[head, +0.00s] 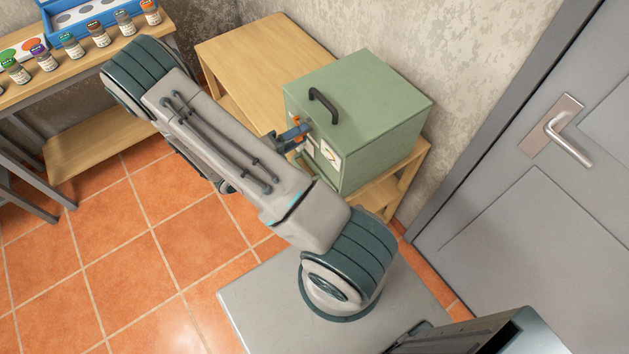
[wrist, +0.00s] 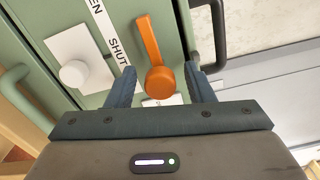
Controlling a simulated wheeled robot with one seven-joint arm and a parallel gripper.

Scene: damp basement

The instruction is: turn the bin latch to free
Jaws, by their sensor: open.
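The green bin (head: 375,95) stands on a wooden table. Its orange latch (wrist: 160,82) has a round hub and a lever that runs up and slightly left in the wrist view; a little orange also shows in the head view (head: 298,122). A white strip (wrist: 112,38) lettered "SHUT" and a partly cut-off word ending in "EN" lies left of the lever. My gripper (wrist: 161,72) is open, with one finger on each side of the hub and visible gaps between. In the head view my gripper (head: 294,135) is at the bin's front face, partly hiding the latch.
A white plate with a round knob (wrist: 73,73) is left of the latch. A black handle (head: 322,105) is on the bin's top. Bare wooden table (head: 262,55) lies beside the bin. A grey door (head: 540,220) is at right; bottles (head: 98,35) stand on a bench at upper left.

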